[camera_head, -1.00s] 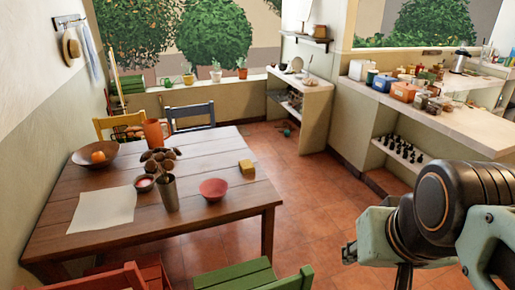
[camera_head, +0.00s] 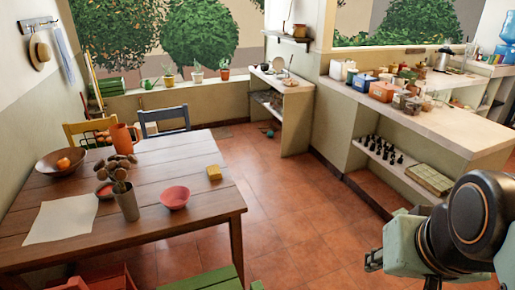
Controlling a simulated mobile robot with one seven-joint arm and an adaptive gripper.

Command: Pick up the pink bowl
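A pink bowl (camera_head: 174,197) stands upright on the wooden table (camera_head: 190,221), near its front right part. It looks empty. A vase with a brown plant (camera_head: 128,205) stands just left of it, apart from it. My arm shows at the lower right, far from the table. The end of my gripper (camera_head: 374,260) shows at the left side of the arm, well right of the bowl. Its fingers are too small and partly hidden, so I cannot tell if they are open.
A yellow block (camera_head: 214,173), an orange jug (camera_head: 124,138), a brown bowl with an orange fruit (camera_head: 40,165) and a white paper (camera_head: 62,219) are on the table. Chairs stand around it, including a green one (camera_head: 203,280). The tiled floor (camera_head: 290,215) between table and counter (camera_head: 460,132) is clear.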

